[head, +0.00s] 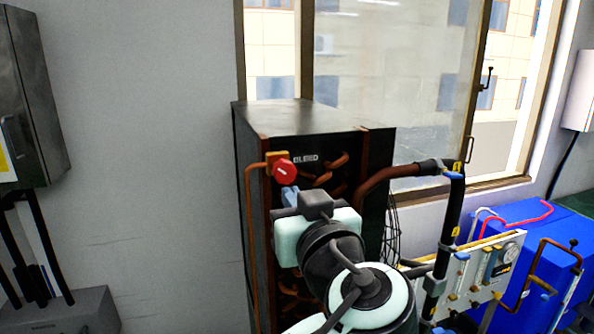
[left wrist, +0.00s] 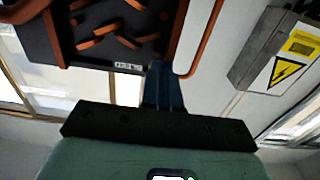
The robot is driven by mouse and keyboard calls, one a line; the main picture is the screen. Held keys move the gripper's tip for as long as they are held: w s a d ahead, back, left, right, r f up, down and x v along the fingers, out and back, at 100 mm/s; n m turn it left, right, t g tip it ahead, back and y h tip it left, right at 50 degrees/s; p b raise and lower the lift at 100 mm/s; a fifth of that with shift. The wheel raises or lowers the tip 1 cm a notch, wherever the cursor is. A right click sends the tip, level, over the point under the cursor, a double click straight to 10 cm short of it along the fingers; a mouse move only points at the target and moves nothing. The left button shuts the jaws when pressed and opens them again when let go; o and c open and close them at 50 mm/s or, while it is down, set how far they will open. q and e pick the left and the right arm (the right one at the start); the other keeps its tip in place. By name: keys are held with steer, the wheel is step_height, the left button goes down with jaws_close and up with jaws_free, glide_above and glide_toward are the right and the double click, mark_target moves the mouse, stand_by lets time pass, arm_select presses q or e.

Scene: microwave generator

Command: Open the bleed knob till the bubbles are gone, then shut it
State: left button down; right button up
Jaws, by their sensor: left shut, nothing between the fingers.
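The red bleed knob (head: 285,170) sits on a brass fitting at the upper left of the dark cabinet's front, beside the white BLEED label (head: 306,158). A pale mark shows on its face. My left gripper (head: 290,194) is shut and empty, its blue fingertips just below the knob in the head view; I cannot tell whether they touch it. In the left wrist view the shut fingers (left wrist: 163,85) point at the cabinet beside the upside-down label (left wrist: 128,66), and the knob is not distinguishable. I cannot make out any bubbles. My right gripper is out of view.
The dark cabinet (head: 250,200) has copper pipes on its front and left edge. A thick copper and black pipe (head: 400,180) runs out to its right. A gauge panel (head: 487,275) and blue boxes (head: 530,230) stand at right.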

arm_select(q)
steer(key=b+v, duration=0.1)
steer(key=v, duration=0.5)
steer(key=shift+b, duration=0.35)
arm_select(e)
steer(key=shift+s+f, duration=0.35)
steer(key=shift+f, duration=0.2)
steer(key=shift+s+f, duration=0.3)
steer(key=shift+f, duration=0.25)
arm_select(q)
steer(key=shift+d+f, duration=0.1)
steer(key=shift+f, duration=0.05)
